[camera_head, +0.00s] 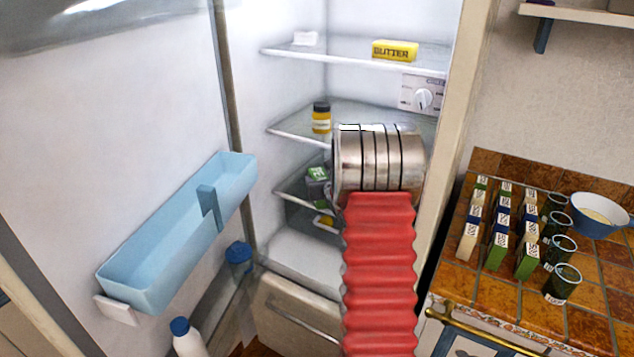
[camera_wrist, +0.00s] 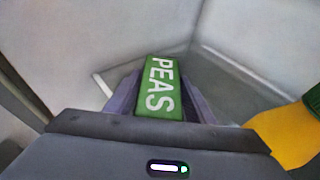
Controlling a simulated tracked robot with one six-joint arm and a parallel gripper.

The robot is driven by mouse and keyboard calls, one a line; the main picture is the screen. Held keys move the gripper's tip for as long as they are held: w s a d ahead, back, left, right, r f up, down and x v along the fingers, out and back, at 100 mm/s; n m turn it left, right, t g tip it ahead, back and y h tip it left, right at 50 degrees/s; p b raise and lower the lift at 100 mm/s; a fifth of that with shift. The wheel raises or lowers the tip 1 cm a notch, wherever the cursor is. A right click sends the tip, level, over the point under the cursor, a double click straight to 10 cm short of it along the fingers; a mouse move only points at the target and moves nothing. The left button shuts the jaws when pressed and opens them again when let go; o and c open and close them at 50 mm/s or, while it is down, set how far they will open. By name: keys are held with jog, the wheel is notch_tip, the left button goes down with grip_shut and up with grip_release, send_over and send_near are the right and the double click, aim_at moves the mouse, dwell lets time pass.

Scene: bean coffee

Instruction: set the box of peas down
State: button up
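The box of peas (camera_wrist: 160,88) is green with white PEAS lettering. In the wrist view it lies between the two dark purple-grey fingers of my gripper (camera_wrist: 160,92), which press against its two sides. The far end of the box is over or on a grey surface inside the fridge; I cannot tell whether it touches. In the head view my arm reaches into the open fridge, and its wrist hides most of my gripper. A small green and white item (camera_head: 317,174) shows just left of the wrist, by the middle shelves.
A yellow-orange thing (camera_wrist: 285,135) is close at right in the wrist view. Glass shelves hold butter (camera_head: 395,50) and a yellow jar (camera_head: 321,118). The open fridge door carries a blue bin (camera_head: 165,250) at left. A tiled counter (camera_head: 600,295) with boxes and glasses stands right.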

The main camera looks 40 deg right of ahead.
jog(key=shift+o, duration=1.4)
jog(key=shift+r, duration=0.15)
jog(key=v, duration=1.2)
jog(key=shift+w, duration=0.1)
